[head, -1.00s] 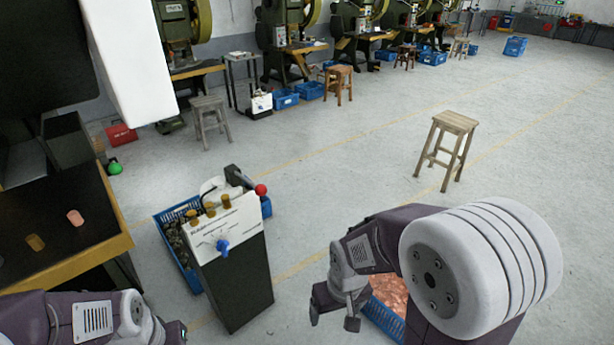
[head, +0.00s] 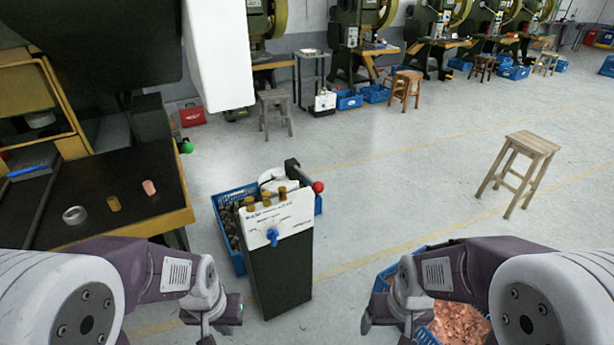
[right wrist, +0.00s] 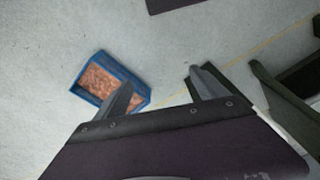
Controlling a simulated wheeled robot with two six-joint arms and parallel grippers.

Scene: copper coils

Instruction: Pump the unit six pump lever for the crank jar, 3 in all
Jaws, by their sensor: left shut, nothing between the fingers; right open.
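A black pedestal unit (head: 280,275) with a white sloped panel (head: 280,217), brass posts and a blue knob (head: 273,237) stands on the floor in the middle of the head view. A lever with a red ball (head: 318,187) sticks out at its upper right. I cannot make out a crank jar for certain. My left gripper (head: 213,325) is shut and empty, low and left of the pedestal. My right gripper (head: 388,322) is open and empty, right of the pedestal and apart from it. In the right wrist view its two fingers (right wrist: 162,95) are spread with floor between them.
A blue crate of copper pieces (head: 460,322) lies beyond my right gripper. A blue crate of dark parts (head: 240,262) sits behind the pedestal. A dark table (head: 95,215) holds small coils at left. A wooden stool (head: 533,144) stands at right. The floor between is clear.

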